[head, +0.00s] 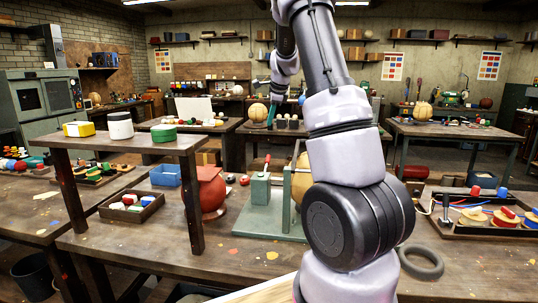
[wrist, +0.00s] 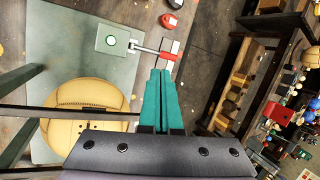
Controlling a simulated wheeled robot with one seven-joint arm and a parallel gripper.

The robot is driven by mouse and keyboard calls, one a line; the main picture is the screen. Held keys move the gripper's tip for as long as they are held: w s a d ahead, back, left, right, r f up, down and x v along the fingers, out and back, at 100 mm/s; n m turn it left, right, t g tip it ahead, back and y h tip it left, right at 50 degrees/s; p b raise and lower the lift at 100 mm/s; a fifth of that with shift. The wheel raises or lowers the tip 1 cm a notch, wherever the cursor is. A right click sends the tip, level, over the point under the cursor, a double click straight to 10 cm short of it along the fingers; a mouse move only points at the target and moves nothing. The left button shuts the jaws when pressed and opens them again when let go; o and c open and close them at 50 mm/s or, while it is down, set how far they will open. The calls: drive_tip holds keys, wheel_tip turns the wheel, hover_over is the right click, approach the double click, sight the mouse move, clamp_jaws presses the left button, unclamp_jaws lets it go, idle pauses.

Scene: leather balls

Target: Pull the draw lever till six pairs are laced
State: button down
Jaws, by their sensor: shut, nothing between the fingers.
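The draw lever shows in the wrist view as a metal rod with a red handle (wrist: 167,55), sticking out from a green post (wrist: 111,40). In the head view the post (head: 260,190) stands on a grey-green base plate (head: 240,222), with the red-tipped lever (head: 267,162) at its top. A tan leather ball (wrist: 88,95) sits in the fixture; my arm mostly hides it in the head view. My gripper (wrist: 160,72) has teal fingers, shut and empty. Its tips appear just short of the red handle; contact cannot be told. Laced pairs cannot be counted.
A red leather piece (head: 205,195) stands left of the fixture. A raised shelf (head: 120,143) and a dark tray (head: 132,208) are farther left. A black ring (head: 421,262) and a tray of spools (head: 485,212) lie right of my arm. The front bench has free room.

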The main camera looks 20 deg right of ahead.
sight(268, 158)
drive_tip(key=w+d+f+m+h, duration=0.1)
drive_tip(key=w+d+f+m, duration=0.1)
drive_tip(key=w+d+f, duration=0.1)
drive_tip(key=x, duration=0.2)
drive_tip(key=shift+w+f, duration=0.15)
drive_tip(key=shift+w, duration=0.15)
drive_tip(key=shift+d, duration=0.15)
drive_tip(key=x, duration=1.4)
drive_tip(key=shift+s, duration=0.15)
drive_tip(key=shift+f, duration=0.15)
